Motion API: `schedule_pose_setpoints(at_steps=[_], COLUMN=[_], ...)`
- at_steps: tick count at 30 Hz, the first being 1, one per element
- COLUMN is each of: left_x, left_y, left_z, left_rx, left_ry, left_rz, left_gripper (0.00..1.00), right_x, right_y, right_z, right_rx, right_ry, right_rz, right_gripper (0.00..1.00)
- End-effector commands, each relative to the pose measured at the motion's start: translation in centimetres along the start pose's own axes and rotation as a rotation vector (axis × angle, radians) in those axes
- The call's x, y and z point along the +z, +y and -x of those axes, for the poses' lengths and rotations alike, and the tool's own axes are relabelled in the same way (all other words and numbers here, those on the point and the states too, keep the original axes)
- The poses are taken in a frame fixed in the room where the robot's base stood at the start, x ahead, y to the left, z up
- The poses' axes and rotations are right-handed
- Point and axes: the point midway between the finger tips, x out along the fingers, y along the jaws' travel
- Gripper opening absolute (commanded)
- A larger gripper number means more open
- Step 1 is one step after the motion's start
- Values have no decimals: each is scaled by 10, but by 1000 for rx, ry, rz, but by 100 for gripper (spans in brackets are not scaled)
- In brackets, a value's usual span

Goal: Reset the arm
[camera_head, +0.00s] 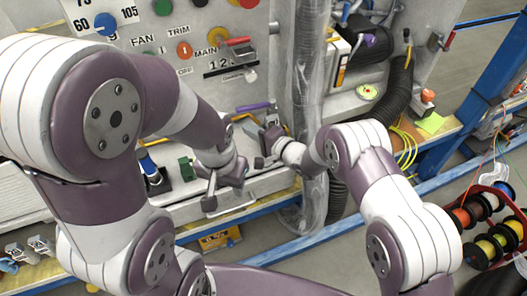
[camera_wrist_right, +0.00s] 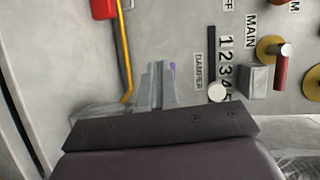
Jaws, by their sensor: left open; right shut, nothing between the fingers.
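Both of my purple and white arms show in the head view in front of a grey control panel (camera_head: 190,95). My left gripper (camera_head: 210,198) is the lower one, open, near the blue-edged ledge below the panel; I see nothing held in it. My right gripper (camera_head: 270,140) is shut and empty, a little above and to the right of the left one. In the right wrist view its closed grey fingers (camera_wrist_right: 158,84) point at the panel face, beside the DAMPER label and the numbered slot scale. Contact with the panel cannot be told.
A plastic-wrapped column (camera_head: 305,70) stands right of the grippers. A black hose (camera_head: 395,95) and a red crate of spools (camera_head: 490,225) are further right.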

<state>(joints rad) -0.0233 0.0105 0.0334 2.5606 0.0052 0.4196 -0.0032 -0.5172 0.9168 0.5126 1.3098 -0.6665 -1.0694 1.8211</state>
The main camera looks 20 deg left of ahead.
Motion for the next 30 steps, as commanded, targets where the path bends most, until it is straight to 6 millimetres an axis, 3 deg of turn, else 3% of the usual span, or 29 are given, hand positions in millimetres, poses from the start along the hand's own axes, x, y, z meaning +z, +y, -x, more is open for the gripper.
schedule_pose_setpoints(at_steps=[10,15,20,22,23,24,26,28,30], left_x=[0,0,0,0,0,0,0,-1,-2], left_y=[0,0,0,0,0,0,0,0,0], left_z=[-2,-2,-2,-2,-2,-2,0,6,10], left_rx=[0,0,0,0,0,0,0,0,0], left_ry=[1,1,1,1,1,1,1,0,1], left_rz=[0,0,0,0,0,0,0,0,0], left_gripper=[43,43,43,43,43,43,43,43,43], right_x=[36,44,45,41,39,36,23,4,3], right_y=[-3,-4,-2,17,37,65,92,92,77], right_z=[64,78,79,80,86,100,140,212,284], right_rx=[-2,-3,3,99,188,341,628,948,1165], right_ry=[2,2,3,15,21,18,-19,-119,-257], right_rz=[0,1,43,178,252,360,558,704,736], right_gripper=[0,0,0,0,0,0,0,0,0])
